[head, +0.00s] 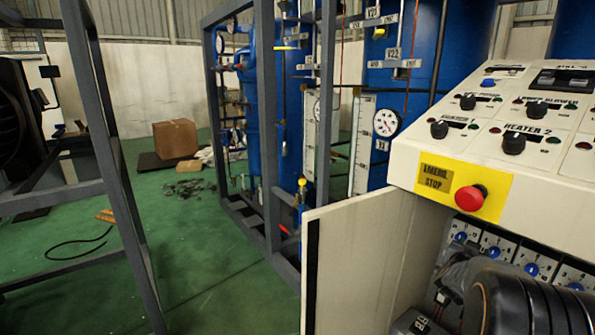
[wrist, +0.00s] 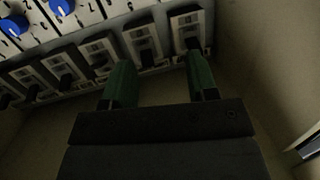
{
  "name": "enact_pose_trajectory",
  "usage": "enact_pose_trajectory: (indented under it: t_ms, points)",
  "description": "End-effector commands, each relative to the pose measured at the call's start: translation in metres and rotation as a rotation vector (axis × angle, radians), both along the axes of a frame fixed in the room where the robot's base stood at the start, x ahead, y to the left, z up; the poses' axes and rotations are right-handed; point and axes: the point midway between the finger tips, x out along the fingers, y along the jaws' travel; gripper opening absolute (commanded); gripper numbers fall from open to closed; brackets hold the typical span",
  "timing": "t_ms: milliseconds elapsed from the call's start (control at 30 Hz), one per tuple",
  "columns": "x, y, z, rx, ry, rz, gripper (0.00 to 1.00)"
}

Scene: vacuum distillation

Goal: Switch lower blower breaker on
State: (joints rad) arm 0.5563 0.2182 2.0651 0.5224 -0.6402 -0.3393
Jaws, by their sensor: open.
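A row of several breakers (wrist: 140,42) with pale faces and black toggles runs across the top of the wrist view, inside the cabinet. No label there is readable, so I cannot tell which one is the lower blower breaker. My gripper (wrist: 160,78) is open, its two green fingers pointing at the right end of the row. The right finger overlaps the lower part of the rightmost breaker (wrist: 187,28). The left finger lies below the breakers just left of it. Contact cannot be told. Nothing shows between the fingers. In the head view my arm hides the breakers.
Blue knobs (head: 532,269) sit above the breakers. The sloped control panel (head: 540,180) with a red emergency stop (head: 470,197) overhangs the cabinet opening. The cabinet door (head: 355,265) stands open on the left. A bare cabinet wall (wrist: 260,75) is close right of my gripper.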

Motion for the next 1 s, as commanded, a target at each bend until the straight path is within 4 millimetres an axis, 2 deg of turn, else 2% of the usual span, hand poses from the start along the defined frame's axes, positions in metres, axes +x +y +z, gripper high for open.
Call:
enact_pose_trajectory:
  t_ms: [33,67,100,167,233,367,400,500,600,700,900,1000]
  points:
    - [0.0,0.012,-0.02,0.084,0.062,0.054,0.53]
    - [0.0,0.022,-0.029,0.142,0.103,0.091,0.53]
    - [-0.001,0.041,-0.035,0.216,0.162,0.147,0.53]
    - [-0.007,0.073,-0.039,0.322,0.26,0.233,0.53]
    - [-0.02,0.116,-0.036,0.432,0.385,0.328,0.53]
    - [-0.065,0.197,-0.009,0.585,0.65,0.477,0.53]
    - [-0.085,0.219,0.004,0.616,0.738,0.515,0.53]
    - [-0.133,0.265,0.041,0.645,0.938,0.587,0.53]
    - [-0.173,0.293,0.078,0.617,1.076,0.642,0.53]
    - [-0.191,0.31,0.109,0.554,1.118,0.697,0.53]
    - [-0.197,0.331,0.152,0.462,1.078,0.786,0.53]
    - [-0.197,0.336,0.16,0.445,1.07,0.806,0.53]
